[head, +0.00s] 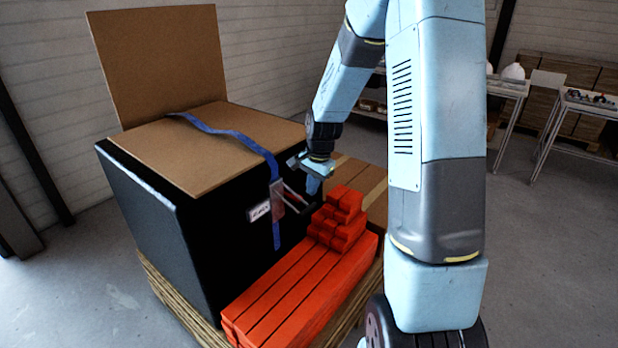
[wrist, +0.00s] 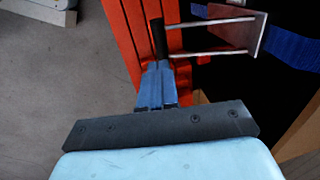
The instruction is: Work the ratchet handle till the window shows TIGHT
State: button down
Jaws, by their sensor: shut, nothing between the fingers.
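A blue strap (head: 229,132) runs over the black crate (head: 233,225) and down its side, and also shows in the wrist view (wrist: 292,46). The ratchet (head: 277,197) sits on it; its reddish plate (wrist: 243,30) carries two metal rods out to a black handle grip (wrist: 158,38). A small white window (head: 259,211) beside the ratchet has dark lettering too small to read. My gripper (head: 313,183) is shut and empty. In the wrist view its fingertips (wrist: 156,64) are close against the near end of the grip; whether they touch, I cannot tell.
Long orange-red beams (head: 300,290) lie in front of the crate, with shorter orange blocks (head: 338,217) stacked on them just below my gripper. A cardboard box (head: 362,182) stands behind the blocks. An upright cardboard panel (head: 158,62) rises behind the crate lid.

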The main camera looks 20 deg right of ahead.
aim_at(308, 208)
jog(key=shift+w+a+f, duration=0.1)
jog(key=shift+w+f, duration=0.05)
jog(key=shift+f, duration=0.85)
jog(key=shift+w+a+f, duration=0.1)
jog(key=shift+f, duration=0.9)
jog(key=shift+w+a+f, duration=0.1)
jog(key=shift+w+f, duration=0.05)
jog(key=shift+f, duration=0.85)
